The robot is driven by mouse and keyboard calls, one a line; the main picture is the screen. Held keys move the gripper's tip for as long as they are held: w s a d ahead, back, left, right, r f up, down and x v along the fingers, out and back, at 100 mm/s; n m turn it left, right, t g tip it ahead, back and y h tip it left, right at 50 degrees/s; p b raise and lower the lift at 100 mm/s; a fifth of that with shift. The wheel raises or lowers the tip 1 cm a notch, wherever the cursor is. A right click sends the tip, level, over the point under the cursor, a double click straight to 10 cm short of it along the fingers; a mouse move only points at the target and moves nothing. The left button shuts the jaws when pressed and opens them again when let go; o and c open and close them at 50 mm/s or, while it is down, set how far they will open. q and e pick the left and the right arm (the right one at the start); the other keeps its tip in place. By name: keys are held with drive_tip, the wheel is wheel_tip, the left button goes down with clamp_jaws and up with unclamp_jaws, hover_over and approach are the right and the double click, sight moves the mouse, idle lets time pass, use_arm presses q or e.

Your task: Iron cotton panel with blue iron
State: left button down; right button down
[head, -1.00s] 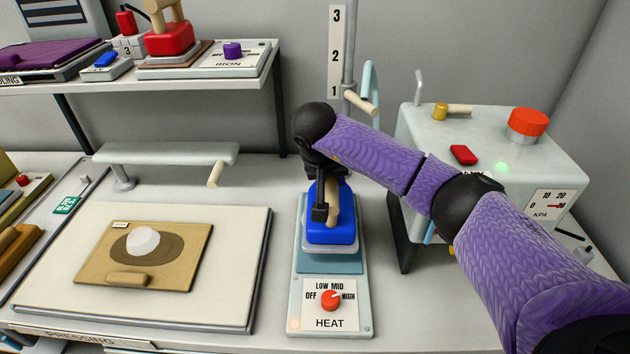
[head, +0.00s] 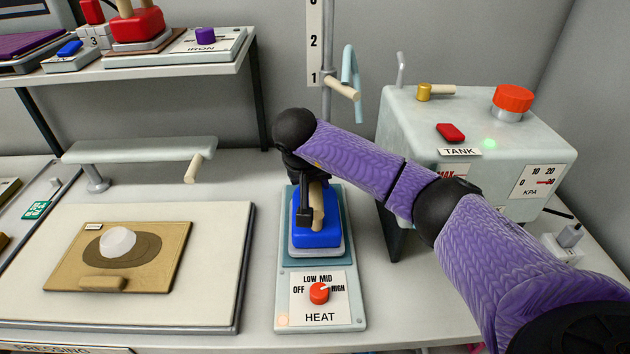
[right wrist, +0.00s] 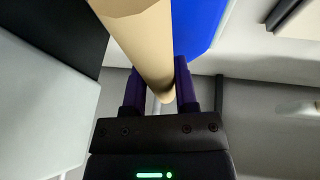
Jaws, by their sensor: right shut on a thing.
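The blue iron (head: 316,236) is at the pale heat stand (head: 345,300), over its teal plate; I cannot tell whether its base touches the plate. My right gripper (head: 312,207) is shut on the iron's beige upright handle (right wrist: 140,35), which lies between the fingers in the right wrist view. A tan panel (head: 165,268), likely the cotton panel, lies flat on the white pressing board (head: 210,290) at left. It bears a brown oval patch (head: 145,250), a white lump (head: 117,241) and a small tan bar (head: 102,283). My left gripper is not in view.
A raised narrow board (head: 140,149) stands behind the pressing board. A pale tank (head: 480,130) stands at right, behind my right arm. A shelf (head: 180,68) with a red iron (head: 137,25) is at back left.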

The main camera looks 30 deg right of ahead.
use_arm(q)
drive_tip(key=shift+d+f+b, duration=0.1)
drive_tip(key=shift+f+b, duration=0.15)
drive_tip(key=shift+b, duration=0.05)
use_arm(e)
drive_tip(key=shift+f, duration=0.45)
unclamp_jaws()
idle(0.4)
idle(0.4)
drive_tip(key=shift+s+a+r+p, duration=0.1)
drive_tip(key=shift+r+p, duration=0.4)
drive_tip(key=shift+p, duration=0.05)
drive_tip(key=shift+a+r+p, duration=0.1)
drive_tip(key=shift+r+p, duration=0.25)
drive_tip(key=shift+p, duration=0.05)
drive_tip(key=shift+p+v, duration=1.2)
drive_tip(key=shift+v, duration=0.05)
drive_tip(key=shift+r+p, duration=0.4)
use_arm(q)
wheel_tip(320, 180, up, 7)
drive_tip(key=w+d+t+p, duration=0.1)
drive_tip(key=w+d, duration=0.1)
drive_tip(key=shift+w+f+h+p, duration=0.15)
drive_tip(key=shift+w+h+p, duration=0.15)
drive_tip(key=shift+p, duration=0.1)
use_arm(e)
drive_tip(key=shift+v, duration=0.95)
